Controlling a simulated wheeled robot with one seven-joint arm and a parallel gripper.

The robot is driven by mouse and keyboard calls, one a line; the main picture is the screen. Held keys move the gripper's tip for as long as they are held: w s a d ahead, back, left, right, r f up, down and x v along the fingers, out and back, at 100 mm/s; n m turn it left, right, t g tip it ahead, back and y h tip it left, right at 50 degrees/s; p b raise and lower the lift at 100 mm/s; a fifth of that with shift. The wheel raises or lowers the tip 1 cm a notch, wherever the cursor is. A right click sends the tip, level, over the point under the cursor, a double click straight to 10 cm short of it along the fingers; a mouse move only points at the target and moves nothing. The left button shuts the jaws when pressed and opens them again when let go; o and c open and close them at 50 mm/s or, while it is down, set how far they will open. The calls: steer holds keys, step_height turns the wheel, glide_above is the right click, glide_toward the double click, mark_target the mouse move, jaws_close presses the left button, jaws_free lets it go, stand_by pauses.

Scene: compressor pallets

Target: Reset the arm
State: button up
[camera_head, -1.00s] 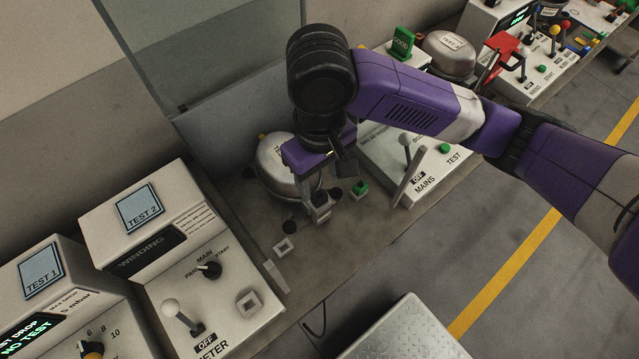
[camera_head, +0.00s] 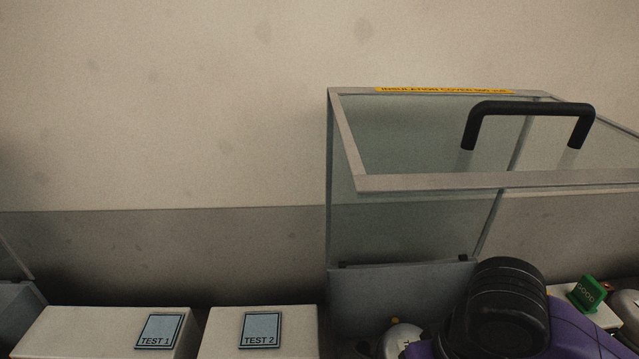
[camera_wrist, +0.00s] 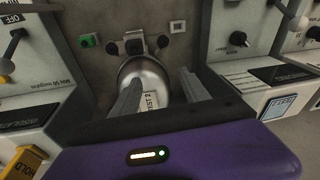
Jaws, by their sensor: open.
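My purple and black arm (camera_head: 510,310) shows at the bottom right of the head view, beside the raised clear cover. My gripper (camera_wrist: 160,85) shows in the wrist view with its two grey fingers apart, open and empty. A silver compressor (camera_wrist: 146,74) with a TEST 2 label lies beyond and between the fingers; I cannot tell the exact gap. Part of the compressor also shows at the bottom of the head view (camera_head: 401,336). My gripper's fingers are out of the head view.
The insulation cover (camera_head: 420,184) stands raised, with a black handle (camera_head: 530,108). The TEST 1 box (camera_head: 110,332) and TEST 2 box (camera_head: 258,331) stand left of it. A green tag (camera_head: 587,293) is at right. Panels with levers flank the compressor in the wrist view.

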steer(key=w+a+r+n+t+y, duration=0.2)
steer(key=w+a+r+t+y, duration=0.45)
steer(key=w+a+r, duration=0.45)
step_height(320, 180, up, 15)
steer(key=w+d+m+t+y, duration=0.15)
steer(key=m+t, duration=0.25)
steer(key=t, duration=0.6)
steer(key=s+d+f+m+t+h, duration=0.4)
steer(key=s+d+f+m+h, duration=0.3)
steer(key=s+d+f+h, duration=0.35)
steer(key=s+f+n+g, duration=0.2)
steer(key=s+f, duration=0.3)
steer(key=s, duration=0.3)
steer(key=s+d+f+n+g, duration=0.1)
steer(key=s+f+n+g, duration=0.1)
steer(key=s+f, duration=0.4)
steer(key=s+d+f+n+g+y+b, duration=0.1)
steer(key=s+f+n+g, duration=0.2)
steer(key=s, duration=0.9)
step_height(320, 180, down, 3)
steer(key=shift+r+n, duration=0.15)
steer(key=shift+n, duration=0.15)
